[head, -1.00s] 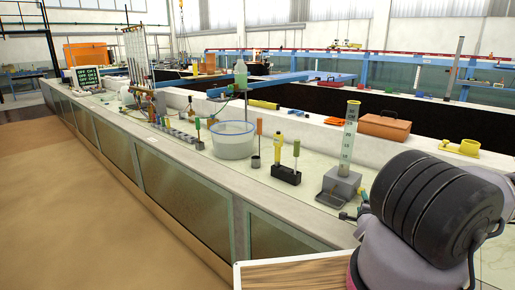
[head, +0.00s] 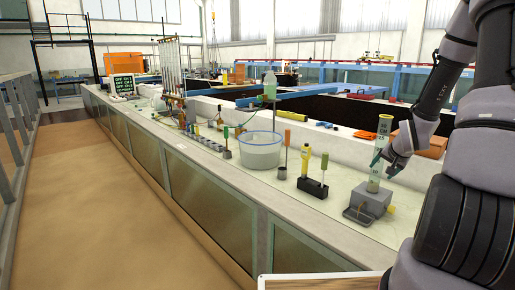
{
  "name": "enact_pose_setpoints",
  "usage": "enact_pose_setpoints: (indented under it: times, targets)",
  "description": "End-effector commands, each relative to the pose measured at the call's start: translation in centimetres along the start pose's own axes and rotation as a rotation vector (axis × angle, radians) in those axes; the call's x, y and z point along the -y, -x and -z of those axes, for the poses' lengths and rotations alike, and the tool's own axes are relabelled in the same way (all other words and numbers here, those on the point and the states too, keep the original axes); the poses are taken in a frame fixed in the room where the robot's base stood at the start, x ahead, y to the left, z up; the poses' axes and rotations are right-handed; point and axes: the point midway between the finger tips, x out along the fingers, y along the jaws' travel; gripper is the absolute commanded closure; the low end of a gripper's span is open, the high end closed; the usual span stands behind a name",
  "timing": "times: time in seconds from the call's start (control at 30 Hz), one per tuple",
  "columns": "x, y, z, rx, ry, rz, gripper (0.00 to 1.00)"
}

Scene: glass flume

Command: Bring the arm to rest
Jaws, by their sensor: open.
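My arm comes down from the upper right in the head view, and my gripper (head: 384,165) hangs at its end with the jaws open. The gripper is in front of or beside a clear graduated cylinder (head: 383,132) with green marks; I cannot tell whether they touch. The cylinder stands upright on a grey block-shaped stand (head: 368,203) on the pale bench (head: 325,221). Nothing shows held between the fingers. The arm hides part of the bench's right end.
Left of the stand are a black holder (head: 312,187) with yellow and green-topped tools, and a clear tub (head: 260,153). An orange case (head: 432,147) lies behind the gripper. Brown floor (head: 110,215) is open at the left, with a railing (head: 12,150) beyond.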

Motion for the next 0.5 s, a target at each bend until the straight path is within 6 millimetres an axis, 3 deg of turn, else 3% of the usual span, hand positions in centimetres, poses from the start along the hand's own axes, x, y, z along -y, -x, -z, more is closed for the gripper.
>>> enact_pose_setpoints:
  times: [0.03, 0.23, 0.5]
  targets:
    - [1.5, 2.1, 0.7, -0.005, 0.040, -0.014, 0.23]
    - [5.7, 10.1, 1.1, 0.012, 0.144, -0.071, 0.23]
    - [10.4, 22.0, -1.3, 0.042, 0.222, -0.070, 0.23]
